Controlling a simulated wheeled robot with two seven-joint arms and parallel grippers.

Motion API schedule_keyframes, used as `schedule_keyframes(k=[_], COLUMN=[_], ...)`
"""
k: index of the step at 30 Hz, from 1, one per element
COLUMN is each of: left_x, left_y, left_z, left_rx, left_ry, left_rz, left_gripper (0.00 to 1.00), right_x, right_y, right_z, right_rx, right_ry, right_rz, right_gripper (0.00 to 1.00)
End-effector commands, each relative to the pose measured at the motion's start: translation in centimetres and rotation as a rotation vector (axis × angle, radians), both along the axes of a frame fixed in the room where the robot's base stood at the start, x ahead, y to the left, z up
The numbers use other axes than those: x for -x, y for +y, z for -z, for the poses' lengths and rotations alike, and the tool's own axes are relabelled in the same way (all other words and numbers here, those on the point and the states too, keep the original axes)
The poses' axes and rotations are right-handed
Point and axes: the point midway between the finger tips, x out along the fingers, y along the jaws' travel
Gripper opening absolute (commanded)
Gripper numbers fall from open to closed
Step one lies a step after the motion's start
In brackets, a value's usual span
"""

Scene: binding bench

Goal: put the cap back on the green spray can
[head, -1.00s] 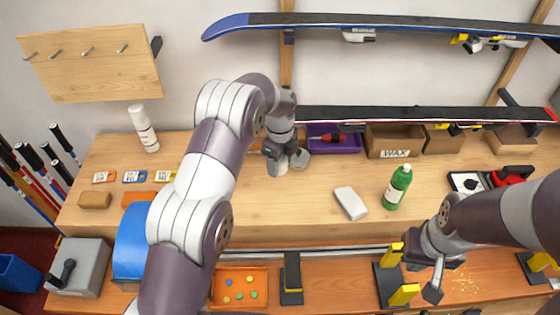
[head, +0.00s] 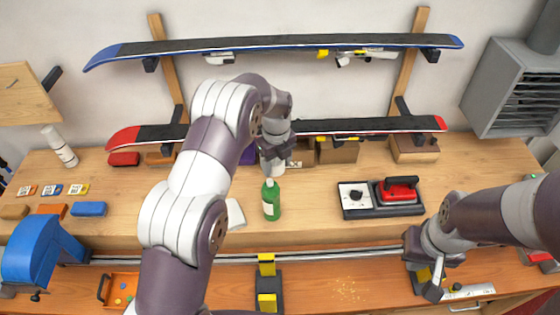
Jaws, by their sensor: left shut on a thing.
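The green spray can (head: 271,203) stands upright on the wooden bench, with a pale label and a narrow top. My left gripper (head: 275,163) is at the far end of the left arm, a little above and behind the can in the head view. It is shut on a small pale piece (head: 278,168) that looks like the cap; the fingers partly hide it. Whether it touches the can cannot be told. My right gripper (head: 430,277) is over the front ledge at the right, its fingers apart and empty.
A black tray with a red-handled tool (head: 398,191) lies right of the can. A pale block (head: 235,214) lies left of it, partly behind my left arm. A white bottle (head: 60,147) stands far left. Skis (head: 290,43) hang on the wall. A yellow-jawed vise (head: 267,283) stands in front.

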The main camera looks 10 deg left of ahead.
Motion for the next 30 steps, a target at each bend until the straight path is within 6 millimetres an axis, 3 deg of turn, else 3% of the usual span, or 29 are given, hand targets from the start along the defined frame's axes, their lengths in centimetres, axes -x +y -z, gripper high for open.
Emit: schedule_keyframes(k=[5, 18, 30], left_x=[0.0, 0.0, 0.0], left_y=[0.1, 0.1, 0.1], left_z=[0.6, 4.7, 4.8], left_rx=[0.0, 0.0, 0.001], left_ry=[-0.001, -0.001, -0.001], left_rz=[0.044, 0.042, 0.041], left_gripper=[0.49, 0.49, 0.49], right_x=[0.0, 0.0, 0.0], right_y=[0.0, 0.1, 0.1], right_z=[0.4, 3.1, 3.0], right_rx=[0.0, 0.0, 0.0], right_ry=[0.0, 0.0, 0.0], right_rz=[-0.001, 0.0, 0.0], right_gripper=[0.0, 0.0, 0.0])
